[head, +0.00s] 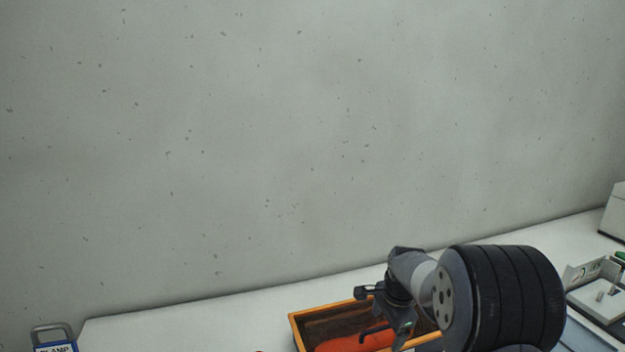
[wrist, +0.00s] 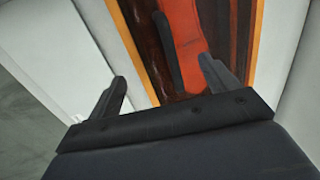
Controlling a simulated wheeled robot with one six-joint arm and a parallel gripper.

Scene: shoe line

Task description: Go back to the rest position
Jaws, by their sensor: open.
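My gripper (wrist: 161,72) is open in the wrist view, its two fingers wide apart with nothing between them. It points at an orange-rimmed box (wrist: 137,57) with a dark wooden inside. In the head view my gripper (head: 378,312) hangs over that box (head: 298,333), near its back part. A red-orange object (head: 345,343) lies in the box, partly hidden by my arm and cut off by the frame edge. It also shows in the wrist view (wrist: 187,42), with a dark elongated part along its side. I cannot tell whether the fingers touch anything.
The white table (head: 215,318) is clear left of the box. A blue-and-white labelled item with a grey handle (head: 55,340) stands at the far left. A grey-white fixture (head: 597,290) stands at right, with a white box (head: 615,213) behind. A grey wall (head: 270,140) rises behind.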

